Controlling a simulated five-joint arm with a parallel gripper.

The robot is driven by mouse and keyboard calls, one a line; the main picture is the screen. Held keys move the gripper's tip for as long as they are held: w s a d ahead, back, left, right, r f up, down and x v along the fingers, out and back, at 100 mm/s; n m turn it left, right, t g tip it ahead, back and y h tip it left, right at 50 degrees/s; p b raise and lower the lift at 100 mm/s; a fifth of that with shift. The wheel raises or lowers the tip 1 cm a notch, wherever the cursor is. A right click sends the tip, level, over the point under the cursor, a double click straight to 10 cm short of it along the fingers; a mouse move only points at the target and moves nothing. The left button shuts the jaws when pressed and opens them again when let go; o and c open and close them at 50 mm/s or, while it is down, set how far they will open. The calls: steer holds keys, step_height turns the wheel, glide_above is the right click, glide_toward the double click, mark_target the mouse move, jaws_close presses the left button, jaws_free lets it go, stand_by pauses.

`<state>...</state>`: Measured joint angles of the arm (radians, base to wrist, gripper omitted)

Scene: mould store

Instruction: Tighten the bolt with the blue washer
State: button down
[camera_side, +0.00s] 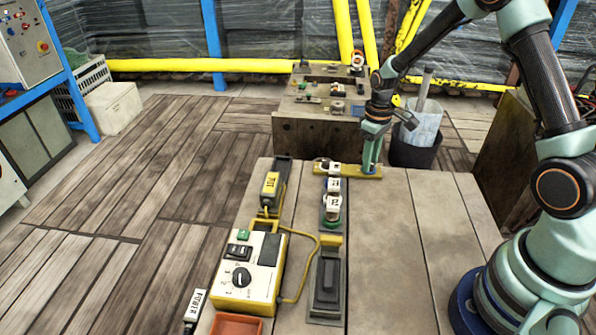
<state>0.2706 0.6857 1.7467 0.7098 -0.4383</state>
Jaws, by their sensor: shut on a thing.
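My gripper (370,166) points straight down at the right end of a yellow bar (350,171) at the far edge of the wooden table. Its fingers are shut on a bolt there, which they mostly hide. A little of the blue washer (370,174) shows at the foot of the fingers, against the bar. A small dark and white part sits at the left end of the same bar; its details are too small to tell.
White-tagged pieces (333,200) stand in a row just before the bar, one with a green ring. A yellow control box (262,285), a black pedal-like block (328,280) and a red tray (236,325) lie nearer. The table's right side (395,250) is clear.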

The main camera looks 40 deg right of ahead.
steer(key=m, duration=0.4)
steer(key=shift+r+m, duration=0.1)
steer(key=shift+m, duration=0.3)
steer(key=m, duration=0.3)
steer(key=shift+m, duration=0.3)
steer(key=m, duration=1.4)
steer(key=shift+m, duration=0.3)
steer(key=m, duration=0.4)
steer(key=shift+m, duration=1.8)
